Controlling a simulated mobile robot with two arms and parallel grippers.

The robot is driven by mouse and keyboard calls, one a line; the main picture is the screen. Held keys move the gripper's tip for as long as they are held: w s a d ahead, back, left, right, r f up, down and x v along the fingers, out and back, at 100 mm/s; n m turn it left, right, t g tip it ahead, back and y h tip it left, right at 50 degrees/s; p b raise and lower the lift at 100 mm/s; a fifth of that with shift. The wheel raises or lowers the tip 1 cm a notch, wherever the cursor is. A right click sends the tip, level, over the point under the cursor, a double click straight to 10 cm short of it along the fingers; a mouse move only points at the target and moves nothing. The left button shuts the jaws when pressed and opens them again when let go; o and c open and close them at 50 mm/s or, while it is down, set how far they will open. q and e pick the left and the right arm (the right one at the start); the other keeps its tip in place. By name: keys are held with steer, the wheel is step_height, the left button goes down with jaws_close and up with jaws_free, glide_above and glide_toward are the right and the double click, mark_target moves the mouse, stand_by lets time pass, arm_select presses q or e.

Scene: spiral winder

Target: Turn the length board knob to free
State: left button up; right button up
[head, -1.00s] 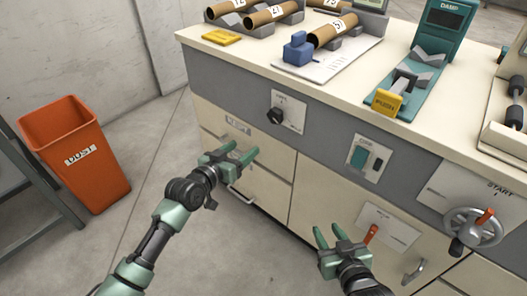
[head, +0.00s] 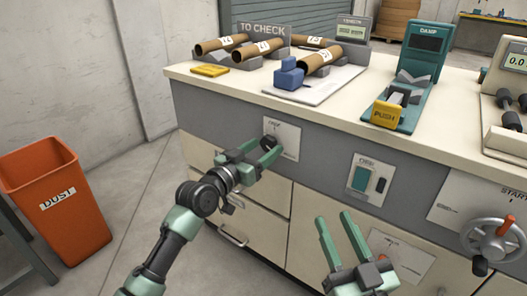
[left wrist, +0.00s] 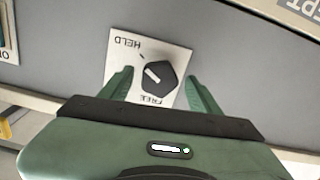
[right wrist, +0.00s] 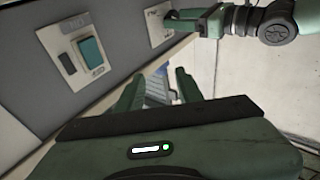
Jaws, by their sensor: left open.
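The length board knob (head: 270,141) is a dark, faceted knob on a pale plate (head: 290,137) on the grey front panel. In the left wrist view the knob (left wrist: 160,77) has a white mark that points toward the word HELD; FREE is printed on the other side of the plate. My left gripper (head: 263,152) is open at the plate. In its wrist view its fingers stand on either side of the knob; I cannot tell whether they touch it. My right gripper (head: 335,219) is open and empty, low before the cabinet.
A switch plate (head: 370,180) is right of the knob, and a crank wheel (head: 493,240) is further right. Cardboard tubes (head: 322,57), a blue block (head: 289,74) and a yellow PUSH part (head: 386,113) are on the top. An orange DUST bin (head: 60,200) stands at left.

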steer(key=shift+r, duration=0.35)
